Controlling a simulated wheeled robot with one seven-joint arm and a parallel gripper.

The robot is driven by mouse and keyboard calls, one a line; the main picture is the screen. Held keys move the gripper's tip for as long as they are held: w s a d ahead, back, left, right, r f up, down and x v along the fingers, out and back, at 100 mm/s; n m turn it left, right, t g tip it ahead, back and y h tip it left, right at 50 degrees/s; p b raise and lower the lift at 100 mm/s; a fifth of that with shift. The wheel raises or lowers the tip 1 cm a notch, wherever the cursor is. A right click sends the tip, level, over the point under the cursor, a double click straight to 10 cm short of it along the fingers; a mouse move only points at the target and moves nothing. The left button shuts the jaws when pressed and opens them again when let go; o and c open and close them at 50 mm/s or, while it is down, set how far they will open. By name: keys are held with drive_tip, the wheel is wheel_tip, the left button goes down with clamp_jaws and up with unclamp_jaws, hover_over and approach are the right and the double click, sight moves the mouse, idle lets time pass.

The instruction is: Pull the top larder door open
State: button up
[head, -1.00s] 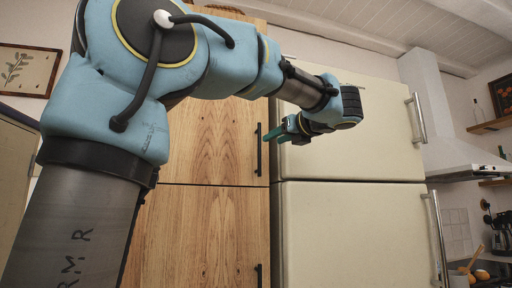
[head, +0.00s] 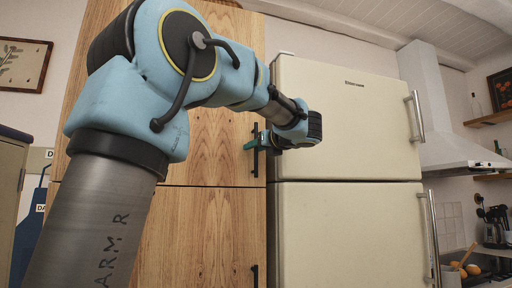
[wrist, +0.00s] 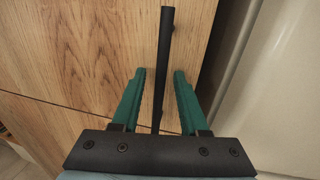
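The top larder door (head: 215,150) is a light wood panel left of the fridge, and it looks closed. Its black vertical bar handle (head: 255,150) is near the door's right edge. The handle also shows in the wrist view (wrist: 164,65). My gripper (head: 250,145) is at the handle. In the wrist view its green fingers (wrist: 158,75) are apart, one on each side of the bar, with a gap to both. My arm hides much of the door's upper left in the head view.
A cream fridge (head: 345,120) stands right beside the larder. A lower larder door (head: 205,235) with its own black handle (head: 255,275) is below. A cabinet (head: 12,190) stands at the far left.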

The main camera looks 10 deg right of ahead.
clamp_jaws()
idle(1.2)
